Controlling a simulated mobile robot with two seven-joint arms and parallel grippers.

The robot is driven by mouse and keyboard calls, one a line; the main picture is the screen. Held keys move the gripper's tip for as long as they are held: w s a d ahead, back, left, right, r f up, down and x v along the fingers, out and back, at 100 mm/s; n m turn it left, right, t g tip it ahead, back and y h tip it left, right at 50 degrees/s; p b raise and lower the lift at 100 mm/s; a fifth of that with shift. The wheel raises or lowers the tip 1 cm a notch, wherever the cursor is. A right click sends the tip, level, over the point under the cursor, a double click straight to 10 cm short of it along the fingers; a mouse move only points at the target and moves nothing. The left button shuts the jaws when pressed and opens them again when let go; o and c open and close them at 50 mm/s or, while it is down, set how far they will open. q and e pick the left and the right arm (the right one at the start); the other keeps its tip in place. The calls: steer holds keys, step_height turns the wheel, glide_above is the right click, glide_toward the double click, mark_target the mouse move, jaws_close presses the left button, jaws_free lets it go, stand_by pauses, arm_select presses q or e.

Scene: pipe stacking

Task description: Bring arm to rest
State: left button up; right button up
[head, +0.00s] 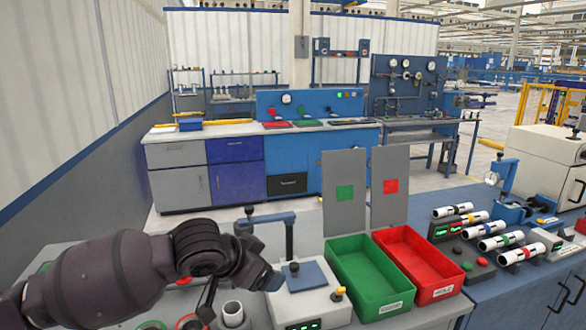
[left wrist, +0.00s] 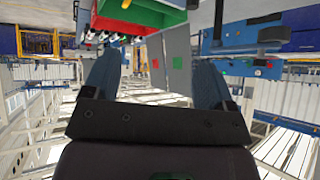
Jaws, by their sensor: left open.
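My left arm (head: 120,270) comes in from the left in the head view, bent at its wrist. My left gripper (head: 272,280) is at its end, in front of the grey test device (head: 308,305) with a blue plate on top. In the left wrist view the two blue fingers of the left gripper (left wrist: 155,78) stand wide apart with nothing between them. A short white pipe (head: 232,313) stands upright below the arm, apart from the gripper. My right gripper is not in view.
A green bin (head: 340,256) and a red bin (head: 404,240) stand right of the device and look empty. Several banded white pipes (head: 495,242) lie on racks at the right. Two grey panels (head: 345,190) stand behind the bins. A blue-grey bench (head: 232,160) is farther back.

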arm_select(q)
steer(key=s+a+f+n+t+y, duration=0.1)
steer(key=s+a+f+n+t, duration=0.3)
steer(key=a+f, duration=0.45)
steer(key=s+a+f+n+t+y, duration=0.15)
steer(key=s+a+f+t, duration=0.25)
steer(key=s+a+f, duration=0.45)
steer(key=s+a+f+n+g+y, duration=0.1)
steer(key=s+a+f+y, duration=0.1)
steer(key=s+f, duration=0.5)
steer(key=s+a+f+n+g+y, duration=0.2)
steer(key=s+f, duration=0.5)
steer(key=s, duration=0.1)
steer(key=shift+s+a+f+g, duration=0.15)
steer(key=shift+a+f+g, duration=0.05)
steer(key=shift+a+g, duration=0.1)
